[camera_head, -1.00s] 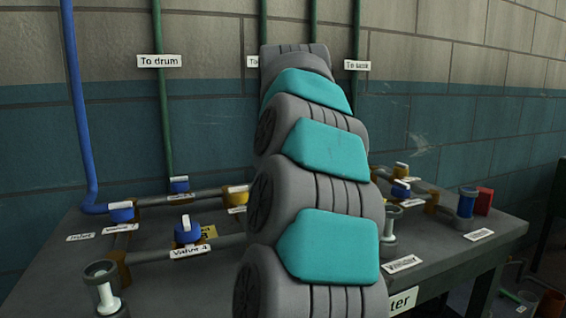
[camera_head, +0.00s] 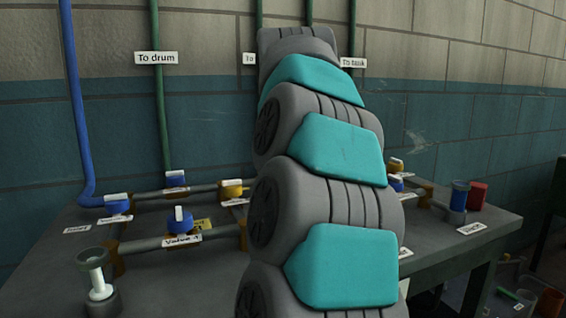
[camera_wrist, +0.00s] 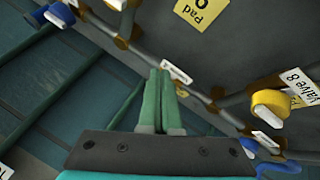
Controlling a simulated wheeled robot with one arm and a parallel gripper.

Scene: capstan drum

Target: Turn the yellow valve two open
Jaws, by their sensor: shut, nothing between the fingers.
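One yellow valve (camera_head: 231,188) with a white handle stands on the pipework left of my arm in the head view. Another yellow valve (camera_head: 396,165) shows right of my arm. In the wrist view, a large yellow valve (camera_wrist: 272,102) sits at the right, beside a tag reading "valve 8". I cannot read which valve is number two. My gripper (camera_wrist: 160,72) has its green fingers together and empty, over the pipe and a white tag, apart from the yellow valve at the right. In the head view my arm hides the gripper and the middle of the bench.
Blue valves (camera_head: 179,221) stand on the left pipes. A clear glass fitting (camera_head: 98,275) is at the bench's front left, and a blue cylinder (camera_head: 459,195) and red cup (camera_head: 477,195) at the right. Green pipes (camera_head: 162,110) run up the wall. The wrist view shows a yellow pad label (camera_wrist: 200,12).

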